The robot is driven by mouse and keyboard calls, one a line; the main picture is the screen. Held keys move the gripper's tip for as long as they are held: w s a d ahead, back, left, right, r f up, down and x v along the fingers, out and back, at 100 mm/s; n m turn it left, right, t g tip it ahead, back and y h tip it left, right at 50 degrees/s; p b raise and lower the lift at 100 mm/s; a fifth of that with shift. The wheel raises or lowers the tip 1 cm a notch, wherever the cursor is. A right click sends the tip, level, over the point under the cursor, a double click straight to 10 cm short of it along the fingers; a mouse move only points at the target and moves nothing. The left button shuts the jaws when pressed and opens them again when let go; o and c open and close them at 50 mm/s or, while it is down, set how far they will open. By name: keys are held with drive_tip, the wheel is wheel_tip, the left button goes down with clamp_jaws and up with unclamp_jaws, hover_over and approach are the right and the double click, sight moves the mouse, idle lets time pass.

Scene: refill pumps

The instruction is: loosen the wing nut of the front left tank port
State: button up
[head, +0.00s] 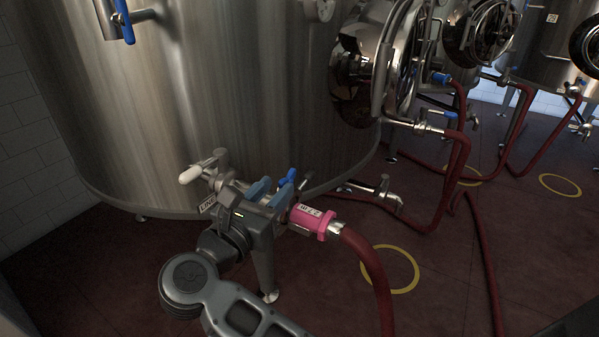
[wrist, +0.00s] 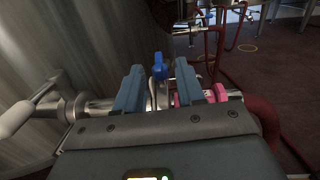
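The blue wing nut (head: 287,178) sits on a clamp at the front left tank's port. In the wrist view the wing nut (wrist: 160,66) shows between and just beyond my fingertips, with a gap on each side. My gripper (head: 271,189) is open, its two blue-grey fingers apart and empty. It also shows in the wrist view (wrist: 159,78). A pink coupling (head: 313,221) with a white label joins the port to a red hose (head: 373,268). My gripper hides much of the clamp and port pipe in the head view.
A valve with a white handle (head: 191,174) stands left of my gripper by the steel tank (head: 215,95). A metal outlet valve (head: 381,190) is to the right. Red hoses and yellow floor rings (head: 390,269) lie on the right. More tanks stand behind.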

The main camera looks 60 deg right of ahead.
sight(292, 169)
drive_tip(key=shift+w+d+f, duration=0.15)
drive_tip(key=shift+w+d, duration=0.1)
drive_tip(key=shift+d, duration=0.1)
drive_tip(key=d, duration=0.7)
drive_tip(key=shift+w+d, duration=0.15)
drive_tip(key=shift+w, duration=0.2)
drive_tip(key=shift+c, duration=0.3)
clamp_jaws()
